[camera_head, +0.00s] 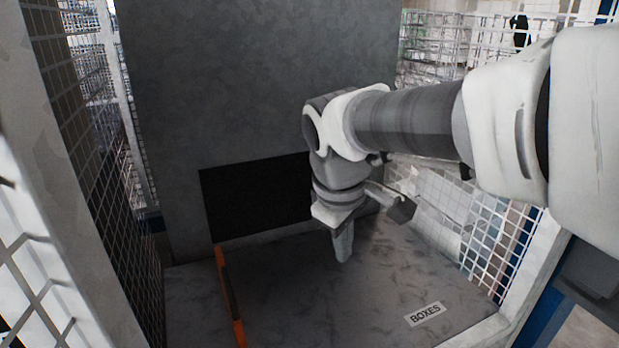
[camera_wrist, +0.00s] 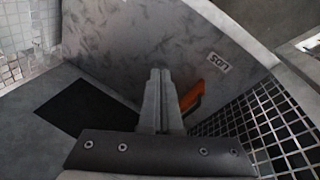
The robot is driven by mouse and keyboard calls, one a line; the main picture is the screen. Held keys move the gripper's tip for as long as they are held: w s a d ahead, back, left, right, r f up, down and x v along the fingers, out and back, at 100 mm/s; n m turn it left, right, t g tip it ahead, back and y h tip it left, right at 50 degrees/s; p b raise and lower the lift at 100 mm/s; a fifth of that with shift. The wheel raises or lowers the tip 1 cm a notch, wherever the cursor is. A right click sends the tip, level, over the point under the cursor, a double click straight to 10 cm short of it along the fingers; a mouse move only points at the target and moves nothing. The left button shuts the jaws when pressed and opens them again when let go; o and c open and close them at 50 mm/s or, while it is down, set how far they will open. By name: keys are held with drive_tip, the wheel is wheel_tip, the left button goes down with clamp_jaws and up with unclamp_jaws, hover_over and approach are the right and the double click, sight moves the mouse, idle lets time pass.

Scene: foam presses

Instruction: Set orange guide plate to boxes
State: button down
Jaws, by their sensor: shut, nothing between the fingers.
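The orange guide plate (camera_head: 229,295) is a thin upright strip on the left part of the grey work surface (camera_head: 290,285). In the wrist view the orange plate (camera_wrist: 192,97) shows just right of my fingers, partly hidden behind them. A white BOXES label (camera_head: 425,314) lies at the front right of the surface. My gripper (camera_head: 343,258) hangs over the surface, right of the plate and behind the label, apart from both. In the wrist view its fingers (camera_wrist: 160,75) are together and empty.
A tall grey press body with a black opening (camera_head: 257,195) stands behind the surface. Mesh fences close off the left (camera_head: 85,130) and right (camera_head: 480,235) sides. Another small label (camera_wrist: 218,62), hard to read, shows in the wrist view. The surface between plate and BOXES label is bare.

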drive_tip(key=w+a+f+n+b, duration=0.1)
drive_tip(key=a+f+n, duration=0.5)
drive_tip(key=a, duration=0.8)
drive_tip(key=w+a+f+n+g+h+b, duration=0.1)
drive_tip(key=w+a+f+n, duration=0.1)
drive_tip(key=a+f+n, duration=0.5)
drive_tip(key=a+f, duration=0.5)
drive_tip(key=a, duration=0.1)
drive_tip(key=shift+w+a+f+g+h, duration=0.15)
drive_tip(key=shift+a+f+g+h, duration=0.05)
drive_tip(key=shift+a+g+h, duration=0.15)
drive_tip(key=b+x, duration=0.1)
drive_tip(key=x, duration=0.9)
drive_tip(key=w+d+p, duration=0.2)
drive_tip(key=w+d, duration=0.5)
drive_tip(key=d, duration=0.6)
drive_tip(key=w+d+p, duration=0.3)
drive_tip(key=w+d, duration=0.5)
drive_tip(key=d, duration=0.6)
drive_tip(key=w+d+p, duration=0.2)
drive_tip(key=w+d, duration=0.5)
drive_tip(key=d, duration=0.7)
drive_tip(key=shift+w, duration=0.3)
drive_tip(key=shift+r, duration=0.1)
